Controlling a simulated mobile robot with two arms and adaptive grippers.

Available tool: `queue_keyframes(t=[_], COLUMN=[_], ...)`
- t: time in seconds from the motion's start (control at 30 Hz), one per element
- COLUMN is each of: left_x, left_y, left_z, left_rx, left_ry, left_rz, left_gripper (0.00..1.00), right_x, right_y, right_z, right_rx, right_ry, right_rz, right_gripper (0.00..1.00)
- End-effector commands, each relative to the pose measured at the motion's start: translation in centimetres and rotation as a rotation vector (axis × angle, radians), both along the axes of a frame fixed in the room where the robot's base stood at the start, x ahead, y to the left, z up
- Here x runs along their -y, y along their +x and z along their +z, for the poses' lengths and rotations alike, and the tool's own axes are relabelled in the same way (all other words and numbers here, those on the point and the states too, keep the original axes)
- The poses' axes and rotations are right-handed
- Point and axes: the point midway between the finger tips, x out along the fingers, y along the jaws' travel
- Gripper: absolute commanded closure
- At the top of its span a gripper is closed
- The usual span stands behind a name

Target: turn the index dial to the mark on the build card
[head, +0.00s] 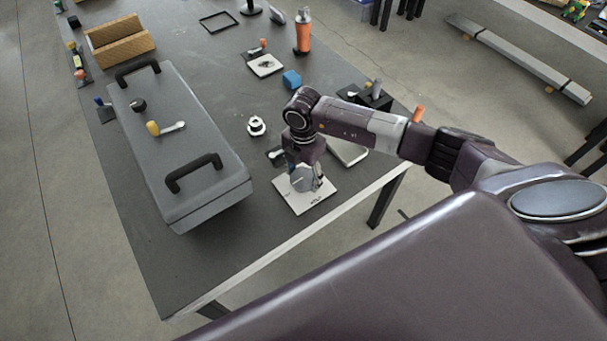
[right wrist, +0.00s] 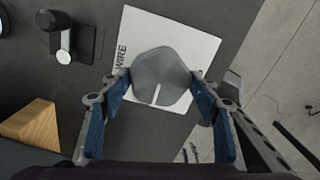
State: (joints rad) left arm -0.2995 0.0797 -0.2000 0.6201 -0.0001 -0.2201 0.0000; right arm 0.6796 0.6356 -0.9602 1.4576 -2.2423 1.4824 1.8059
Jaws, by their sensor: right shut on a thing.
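The index dial, a grey many-sided knob with a white pointer line (right wrist: 160,73), sits over a white plate (right wrist: 140,25) in the right wrist view. Part of a printed word, "WIRE", shows at the plate's left edge. My right gripper (right wrist: 161,86) has its blue-padded fingers on both sides of the dial and is shut on it. The pointer line points toward the bottom of that view. In the head view my right gripper (head: 306,182) is above the white plate (head: 290,200) near the table's edge. I cannot tell which card is the build card. My left gripper is not in view.
A grey case with two black handles (head: 205,125) lies left on the dark table (head: 190,285). A white card (head: 264,66), a blue block (head: 291,79), a white round part (head: 256,126) and an orange bottle (head: 303,35) stand farther back. The front left table corner is clear.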

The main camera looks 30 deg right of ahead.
Motion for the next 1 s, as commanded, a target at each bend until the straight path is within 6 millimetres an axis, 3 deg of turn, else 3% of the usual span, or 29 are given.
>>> queue_keyframes(t=[0.57,0.6,0.73,1.0], left_x=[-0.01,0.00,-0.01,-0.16], left_y=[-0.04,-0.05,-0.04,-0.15], left_z=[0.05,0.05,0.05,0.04], left_rx=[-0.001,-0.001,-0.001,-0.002], left_ry=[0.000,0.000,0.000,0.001], left_rz=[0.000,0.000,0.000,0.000], left_gripper=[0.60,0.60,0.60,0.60], right_x=[0.06,0.06,0.04,0.02], right_y=[0.09,0.09,0.08,0.04], right_z=[0.11,0.11,0.09,0.06], right_rx=[0.002,0.002,0.001,0.001], right_ry=[-0.001,-0.001,-0.001,0.000], right_rz=[-0.035,-0.034,-0.034,-0.033], right_gripper=[0.68,0.42,0.27,0.26])
